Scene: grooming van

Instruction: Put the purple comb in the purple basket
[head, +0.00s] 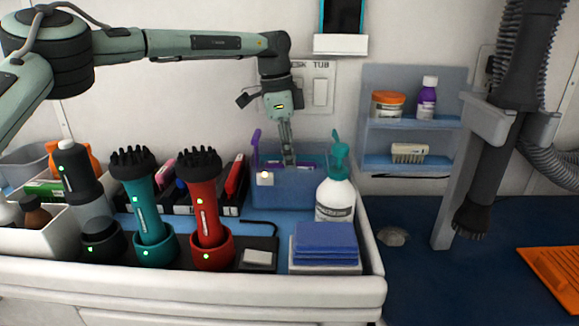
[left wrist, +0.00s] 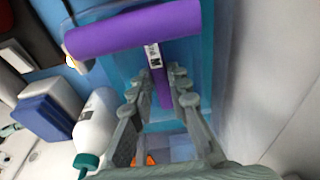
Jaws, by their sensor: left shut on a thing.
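My left gripper (head: 288,155) reaches down over the blue bin (head: 285,192) at the back of the counter. It is shut on a purple T-shaped piece (left wrist: 135,32), which I take for the purple comb. Its stem (left wrist: 163,88) is between the fingers (left wrist: 166,85), and its crossbar lies beyond the fingertips. The bin's blue inside (left wrist: 118,75) shows beneath the piece. I cannot tell if the piece touches the bin. I see no clearly purple basket. My right gripper is not in view.
Red (head: 205,210) and teal (head: 147,210) dryers stand in front left. A wall shelf (head: 415,130) is at right. An orange mat (head: 552,275) lies far right.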

